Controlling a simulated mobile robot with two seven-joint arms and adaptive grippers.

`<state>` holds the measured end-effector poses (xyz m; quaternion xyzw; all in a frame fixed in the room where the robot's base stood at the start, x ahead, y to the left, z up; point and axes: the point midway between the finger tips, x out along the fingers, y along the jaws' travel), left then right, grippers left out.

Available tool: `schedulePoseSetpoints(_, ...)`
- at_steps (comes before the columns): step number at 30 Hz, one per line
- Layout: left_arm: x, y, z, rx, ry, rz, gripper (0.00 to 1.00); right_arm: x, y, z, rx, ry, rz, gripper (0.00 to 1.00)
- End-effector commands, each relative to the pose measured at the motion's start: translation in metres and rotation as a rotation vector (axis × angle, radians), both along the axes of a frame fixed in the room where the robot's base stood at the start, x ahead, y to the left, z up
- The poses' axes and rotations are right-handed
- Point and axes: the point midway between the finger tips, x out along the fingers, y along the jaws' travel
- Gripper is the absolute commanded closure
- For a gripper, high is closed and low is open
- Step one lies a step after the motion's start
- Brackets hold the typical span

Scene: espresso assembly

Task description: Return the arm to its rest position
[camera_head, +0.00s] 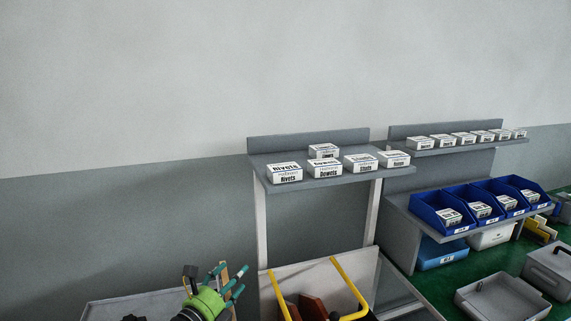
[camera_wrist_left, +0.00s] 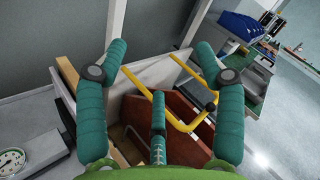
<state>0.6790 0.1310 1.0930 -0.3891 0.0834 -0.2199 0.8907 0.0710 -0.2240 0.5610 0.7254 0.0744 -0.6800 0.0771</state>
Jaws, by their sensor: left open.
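My left gripper (camera_head: 229,281) is low in the head view, left of the yellow handles, with its green body and teal fingers showing. In the left wrist view my left gripper (camera_wrist_left: 160,62) has its fingers spread wide and nothing between them. Beyond the fingers lies a bin with reddish-brown panels (camera_wrist_left: 185,122) and yellow bars (camera_wrist_left: 158,98). I cannot tell whether the fingers touch anything there. My right gripper is in neither view.
A shelf (camera_head: 325,183) with small labelled boxes stands right of my left gripper. Blue bins (camera_head: 442,213) sit on a rack farther right. A grey tray (camera_head: 500,297) lies on the green bench. A round dial (camera_wrist_left: 11,161) shows at lower left in the wrist view.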

Motion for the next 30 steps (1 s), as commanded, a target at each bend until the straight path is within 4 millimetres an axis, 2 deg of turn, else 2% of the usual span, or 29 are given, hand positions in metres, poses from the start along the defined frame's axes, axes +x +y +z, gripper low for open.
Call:
schedulePoseSetpoints(1, -0.017, 0.002, -0.011, -0.178, 0.082, 0.087, 0.31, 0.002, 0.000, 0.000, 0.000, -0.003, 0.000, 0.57)
schedulePoseSetpoints(5, -0.062, 0.026, -0.043, -0.618, 0.315, 0.344, 0.31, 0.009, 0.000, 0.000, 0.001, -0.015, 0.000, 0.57)
schedulePoseSetpoints(8, -0.112, 0.047, -0.079, -0.928, 0.511, 0.560, 0.31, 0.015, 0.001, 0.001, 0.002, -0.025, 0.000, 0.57)
schedulePoseSetpoints(12, -0.195, 0.065, -0.125, -1.275, 0.766, 0.862, 0.31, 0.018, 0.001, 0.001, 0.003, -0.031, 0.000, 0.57)
schedulePoseSetpoints(15, -0.245, 0.069, -0.143, -1.425, 0.891, 1.030, 0.31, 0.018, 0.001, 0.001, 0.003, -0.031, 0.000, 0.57)
schedulePoseSetpoints(18, -0.284, 0.070, -0.153, -1.520, 0.982, 1.160, 0.31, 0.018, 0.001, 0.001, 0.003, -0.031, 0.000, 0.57)
schedulePoseSetpoints(24, -0.348, 0.067, -0.161, -1.638, 1.112, 1.367, 0.31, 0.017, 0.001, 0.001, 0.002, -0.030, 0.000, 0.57)
schedulePoseSetpoints(30, -0.402, 0.064, -0.159, -1.712, 1.209, 1.548, 0.31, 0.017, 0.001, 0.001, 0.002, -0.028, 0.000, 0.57)
